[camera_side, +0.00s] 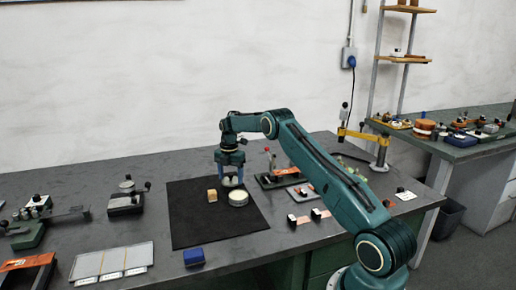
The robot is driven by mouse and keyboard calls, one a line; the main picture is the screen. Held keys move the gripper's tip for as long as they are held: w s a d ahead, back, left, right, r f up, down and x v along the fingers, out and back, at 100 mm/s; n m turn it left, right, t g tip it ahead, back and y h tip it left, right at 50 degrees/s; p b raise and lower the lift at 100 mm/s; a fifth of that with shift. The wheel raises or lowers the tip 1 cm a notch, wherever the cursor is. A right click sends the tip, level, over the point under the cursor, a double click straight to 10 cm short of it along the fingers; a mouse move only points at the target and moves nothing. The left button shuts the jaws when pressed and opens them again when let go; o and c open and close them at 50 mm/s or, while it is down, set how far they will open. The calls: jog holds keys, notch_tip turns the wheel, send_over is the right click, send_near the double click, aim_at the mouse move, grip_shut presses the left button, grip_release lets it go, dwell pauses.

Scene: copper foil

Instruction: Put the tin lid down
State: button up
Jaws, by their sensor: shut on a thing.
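My gripper (232,184) points straight down over the black mat (197,229), with its fingers a little behind a round pale tin (238,199). It is shut on a small pale thing between the fingers, which looks like the tin lid (232,181); its outline is partly hidden by the fingers. The lid seems to be just above or at the mat; I cannot tell whether it touches. The tin stands upright on the mat, close in front of the gripper.
A small tan block (212,196) stands on the mat just left of the tin. Fixtures and small parts line the bench right of the mat, and a dark clamp device (127,198) stands left. The mat's front half is clear.

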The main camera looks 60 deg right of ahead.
aim_at(230, 175)
jog(key=shift+f, duration=0.8)
jog(key=shift+f, duration=0.1)
jog(key=o, duration=0.9)
jog(key=shift+o, duration=0.2)
notch_tip(230, 175, up, 11)
jog(key=shift+r, duration=0.6)
